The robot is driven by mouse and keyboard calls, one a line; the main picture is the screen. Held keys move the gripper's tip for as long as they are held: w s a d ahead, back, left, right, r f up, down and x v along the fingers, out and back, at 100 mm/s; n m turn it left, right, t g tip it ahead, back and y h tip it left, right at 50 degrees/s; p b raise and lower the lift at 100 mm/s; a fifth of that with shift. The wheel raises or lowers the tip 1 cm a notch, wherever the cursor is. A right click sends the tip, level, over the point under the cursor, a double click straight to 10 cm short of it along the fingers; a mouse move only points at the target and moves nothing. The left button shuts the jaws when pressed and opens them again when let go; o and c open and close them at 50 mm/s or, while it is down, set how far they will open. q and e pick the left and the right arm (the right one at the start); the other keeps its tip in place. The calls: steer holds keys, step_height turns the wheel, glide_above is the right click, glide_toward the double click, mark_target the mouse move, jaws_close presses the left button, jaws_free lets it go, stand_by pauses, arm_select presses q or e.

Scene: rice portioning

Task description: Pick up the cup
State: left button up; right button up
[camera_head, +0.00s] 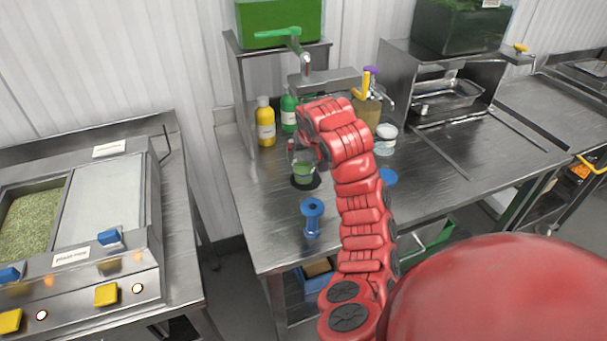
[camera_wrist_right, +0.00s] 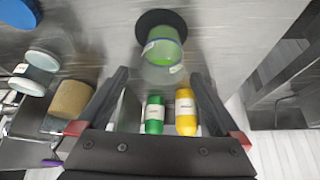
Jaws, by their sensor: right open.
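The cup (camera_head: 303,172) is clear with green in it and stands on a round black disc (camera_head: 305,184) at the left part of the steel table. In the right wrist view the cup (camera_wrist_right: 163,48) shows just beyond my fingertips, roughly centred between them, with the black disc (camera_wrist_right: 146,20) under it. My right gripper (camera_wrist_right: 160,76) is open, with nothing held between its two dark fingers. In the head view the right gripper (camera_head: 304,153) is at the cup's upper part, partly hidden by my red arm. I cannot tell whether it touches the cup. My left gripper is not in view.
A yellow bottle (camera_head: 265,122) and a green bottle (camera_head: 289,112) stand behind the cup. A blue spool-shaped object (camera_head: 312,217) stands in front. White-lidded tubs (camera_head: 385,138) are to the right. A counter with a grain bin (camera_head: 33,222) is left, across a gap.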

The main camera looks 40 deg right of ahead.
mark_target(304, 162)
steer(key=p+x, duration=0.2)
steer(key=x, duration=0.3)
steer(key=shift+w+f, duration=0.2)
steer(key=p+x, duration=0.2)
steer(key=x, duration=0.1)
steer(key=shift+w+a, duration=0.1)
steer(key=shift+a, duration=0.1)
steer(key=shift+w+d+f, duration=0.2)
steer(key=shift+w+f, duration=0.05)
steer(key=shift+f, duration=0.45)
steer(key=c, duration=1.4)
steer(key=shift+c, duration=0.2)
steer(key=shift+r, duration=0.1)
